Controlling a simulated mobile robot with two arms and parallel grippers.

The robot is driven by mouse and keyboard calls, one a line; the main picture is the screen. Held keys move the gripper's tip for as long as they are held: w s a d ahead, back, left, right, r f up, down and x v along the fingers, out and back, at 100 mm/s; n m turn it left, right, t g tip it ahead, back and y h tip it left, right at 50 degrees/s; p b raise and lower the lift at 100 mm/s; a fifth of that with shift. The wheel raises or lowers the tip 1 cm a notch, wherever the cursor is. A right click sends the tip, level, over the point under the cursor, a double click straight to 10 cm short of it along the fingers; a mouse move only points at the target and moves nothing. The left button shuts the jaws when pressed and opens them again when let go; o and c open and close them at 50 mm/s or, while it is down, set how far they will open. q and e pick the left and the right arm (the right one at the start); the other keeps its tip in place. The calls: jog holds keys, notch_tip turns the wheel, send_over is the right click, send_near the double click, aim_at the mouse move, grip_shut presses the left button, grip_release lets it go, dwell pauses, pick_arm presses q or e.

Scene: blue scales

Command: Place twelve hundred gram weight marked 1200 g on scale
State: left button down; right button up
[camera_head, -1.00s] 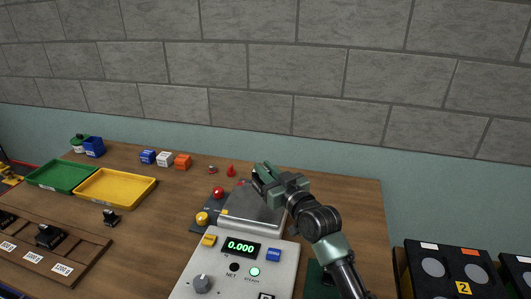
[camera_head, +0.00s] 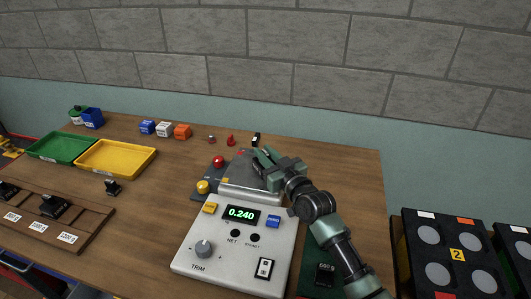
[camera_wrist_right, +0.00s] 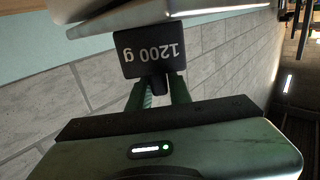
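The black weight (camera_wrist_right: 150,52) marked 1200 g shows upside down in the right wrist view. Its knob is between the green fingers of my right gripper (camera_wrist_right: 159,86), which look closed on it. The weight is close against the edge of the scale pan; I cannot see its underside. In the head view my right gripper (camera_head: 262,157) is at the scale pan (camera_head: 243,183), and the weight is hidden behind it. The scale display (camera_head: 241,214) reads 0.240. My left gripper is not in view.
A wooden rack (camera_head: 85,238) with black weights lies at left, one small weight (camera_head: 112,187) beyond it. Green (camera_head: 60,147) and yellow (camera_head: 115,158) trays stand behind. A small dark-and-white object (camera_head: 256,139) shows beyond my gripper.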

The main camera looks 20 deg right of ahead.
jog(key=shift+o, duration=1.2)
jog(key=shift+r, duration=0.1)
jog(key=shift+r, duration=0.2)
jog(key=s+d+b, duration=0.1)
jog(key=s+d, duration=0.1)
jog(key=s, duration=1)
jog(key=shift+d+b, duration=0.15)
jog(key=shift+b, duration=0.25)
jog(key=shift+w+f, duration=0.1)
